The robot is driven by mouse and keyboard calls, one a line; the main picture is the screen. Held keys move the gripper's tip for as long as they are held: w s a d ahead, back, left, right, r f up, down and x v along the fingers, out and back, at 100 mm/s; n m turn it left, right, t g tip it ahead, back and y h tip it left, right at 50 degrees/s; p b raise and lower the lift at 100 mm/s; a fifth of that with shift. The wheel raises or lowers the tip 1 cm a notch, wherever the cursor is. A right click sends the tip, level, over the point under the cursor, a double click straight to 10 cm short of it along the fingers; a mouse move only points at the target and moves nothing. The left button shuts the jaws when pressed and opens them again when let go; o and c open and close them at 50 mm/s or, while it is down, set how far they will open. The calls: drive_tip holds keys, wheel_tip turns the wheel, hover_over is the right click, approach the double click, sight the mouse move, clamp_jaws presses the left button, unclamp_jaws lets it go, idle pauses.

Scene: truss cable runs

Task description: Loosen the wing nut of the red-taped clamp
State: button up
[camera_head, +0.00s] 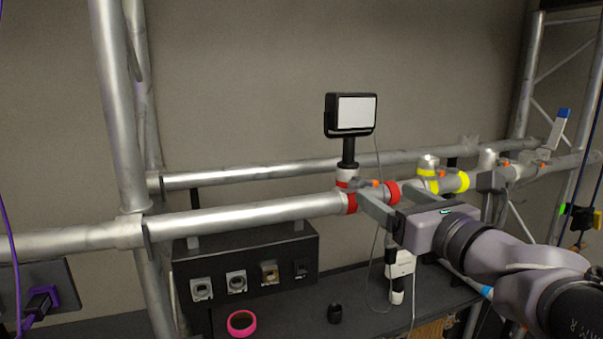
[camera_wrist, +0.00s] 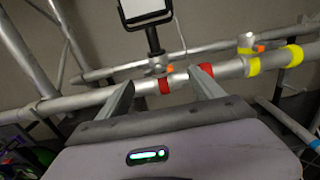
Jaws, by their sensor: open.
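The red-taped clamp (camera_head: 346,180) sits on the front horizontal tube, with red tape bands (camera_head: 392,191) on the tube to either side. A black post with a square lamp panel (camera_head: 356,112) rises from it. A small orange piece, apparently its wing nut (camera_head: 373,183), shows at the clamp's right; it also shows in the wrist view (camera_wrist: 169,69). My gripper (camera_head: 382,192) is open, its two fingers reaching toward the tube around the clamp area. In the wrist view the fingertips (camera_wrist: 160,78) stand left and right of the orange piece, with nothing held. I cannot tell whether they touch anything.
A yellow-taped clamp (camera_head: 428,172) sits on the same tube to the right, with more clamps beyond. An upright tube (camera_head: 118,110) stands at left. A black socket box (camera_head: 245,265), a pink tape roll (camera_head: 242,323) and a hanging thin cable lie below. The wall behind is bare.

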sight(367, 182)
drive_tip(key=x, duration=0.7)
drive_tip(key=shift+w+a+p, duration=0.2)
drive_tip(key=shift+w+p, duration=0.05)
drive_tip(key=shift+p, duration=0.15)
drive_tip(key=shift+w+a, duration=0.35)
drive_tip(key=shift+w, duration=0.25)
drive_tip(key=shift+s, duration=0.1)
drive_tip(key=c, duration=1.4)
drive_tip(key=shift+f, duration=0.1)
